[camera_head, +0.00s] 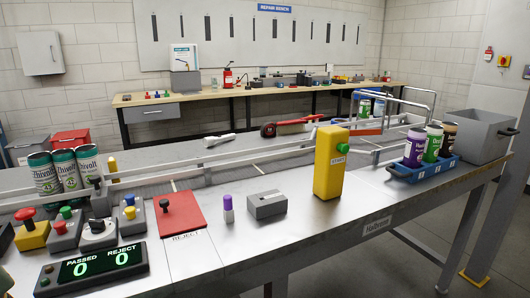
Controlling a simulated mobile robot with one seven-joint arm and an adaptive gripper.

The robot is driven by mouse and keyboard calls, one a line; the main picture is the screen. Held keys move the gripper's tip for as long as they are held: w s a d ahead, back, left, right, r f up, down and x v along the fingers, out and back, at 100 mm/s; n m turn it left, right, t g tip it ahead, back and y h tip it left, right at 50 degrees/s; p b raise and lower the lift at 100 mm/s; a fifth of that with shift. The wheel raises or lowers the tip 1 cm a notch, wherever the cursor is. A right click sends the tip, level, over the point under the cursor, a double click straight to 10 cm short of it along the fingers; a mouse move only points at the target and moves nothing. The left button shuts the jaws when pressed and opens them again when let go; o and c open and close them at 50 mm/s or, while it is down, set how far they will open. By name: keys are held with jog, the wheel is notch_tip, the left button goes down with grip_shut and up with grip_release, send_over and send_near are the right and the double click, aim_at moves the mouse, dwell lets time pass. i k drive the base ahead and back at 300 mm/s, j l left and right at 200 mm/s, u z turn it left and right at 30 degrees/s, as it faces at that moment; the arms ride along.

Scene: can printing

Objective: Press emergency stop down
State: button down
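A red mushroom-shaped button on a yellow box, apparently the emergency stop (32,232), stands at the left end of the metal table. Its red cap (25,214) sits above the yellow box; I cannot tell whether it is pressed down. My gripper is not in view.
Grey control boxes (64,236) stand close right of the yellow box. A counter display (92,266) lies in front. A red reject plate with a knob (180,213) and a yellow start post (329,165) stand further right. Cans (43,174) stand behind.

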aim_at(25, 214)
jog(key=u, duration=1.4)
